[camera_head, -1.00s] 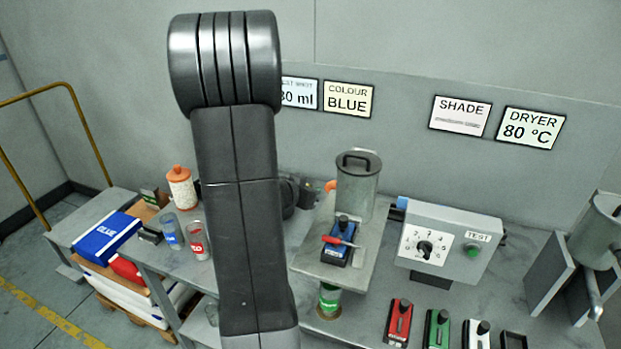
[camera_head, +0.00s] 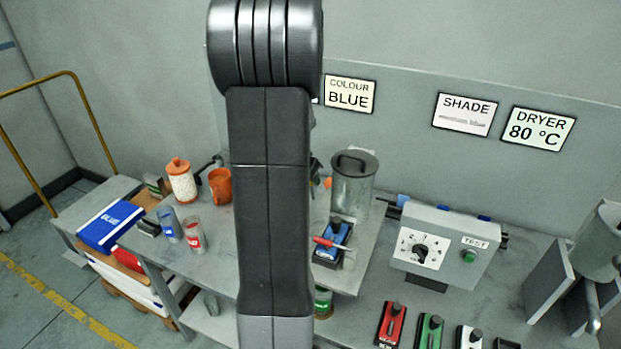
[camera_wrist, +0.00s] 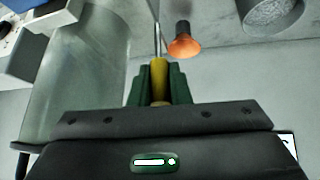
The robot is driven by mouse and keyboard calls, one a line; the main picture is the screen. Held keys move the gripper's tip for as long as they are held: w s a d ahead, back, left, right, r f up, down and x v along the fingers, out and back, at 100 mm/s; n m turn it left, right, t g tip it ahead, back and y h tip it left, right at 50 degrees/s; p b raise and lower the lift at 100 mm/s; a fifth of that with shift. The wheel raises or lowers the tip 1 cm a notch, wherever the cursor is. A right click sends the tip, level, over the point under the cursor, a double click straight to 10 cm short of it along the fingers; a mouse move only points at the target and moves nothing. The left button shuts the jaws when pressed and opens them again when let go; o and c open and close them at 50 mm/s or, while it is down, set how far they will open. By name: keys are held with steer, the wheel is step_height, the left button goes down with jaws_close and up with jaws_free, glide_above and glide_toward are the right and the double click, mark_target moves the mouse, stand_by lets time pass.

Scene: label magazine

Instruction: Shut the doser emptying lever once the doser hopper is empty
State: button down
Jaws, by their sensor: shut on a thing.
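The doser hopper (camera_head: 352,190) is a grey cylinder with a dark lid, right of my arm in the head view. Its pale wall (camera_wrist: 75,75) fills the left of the wrist view. I cannot make out its contents. In the wrist view my gripper (camera_wrist: 158,85) has green fingers shut on a yellow handle (camera_wrist: 158,73) with a thin metal rod, which looks like the emptying lever. An orange cone (camera_wrist: 184,44) is beside the rod, apart from the fingers. In the head view my arm hides the gripper and the handle.
A blue block with a red-handled tool (camera_head: 328,243) lies before the hopper. A dial box (camera_head: 440,245) stands to the right. An orange jug (camera_head: 220,186), an orange-topped jar (camera_head: 181,183) and two clear cups (camera_head: 193,232) stand left of my arm. A round grey container (camera_wrist: 272,14) shows at upper right.

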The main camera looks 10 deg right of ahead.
steer(key=shift+w+d+g+y, duration=0.15)
steer(key=shift+w+g+y, duration=0.05)
steer(key=shift+g+y, duration=0.1)
stand_by(0.4)
steer(key=c, duration=1.3)
jaws_free()
steer(key=shift+c, duration=0.2)
steer(key=v, duration=1.3)
steer(key=shift+r, duration=0.35)
steer(key=shift+f, duration=0.1)
steer(key=x, duration=1.3)
steer(key=shift+f, duration=0.25)
